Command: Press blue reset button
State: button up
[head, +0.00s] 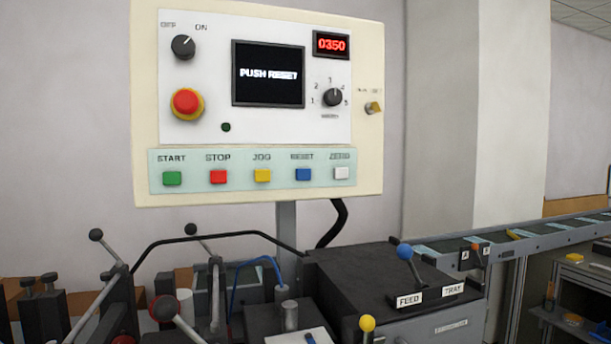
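The blue RESET button (303,174) sits in the lower strip of the control panel (368,150), under the label RESET. It is between the yellow JOG button (262,175) and the white ZERO button (341,173). The green START button (172,178) and the red STOP button (218,177) are further left in the same row. The panel's screen (268,92) reads PUSH RESET, and the red counter (331,44) reads 0350. Nothing covers the blue button. My gripper is not in view.
A red emergency knob (187,102) is at the panel's left. Below the panel stand a dark machine with several ball-ended levers, a blue-knobbed lever (404,251) and a yellow knob (367,323). A conveyor (550,234) runs at the right. The space before the button row looks clear.

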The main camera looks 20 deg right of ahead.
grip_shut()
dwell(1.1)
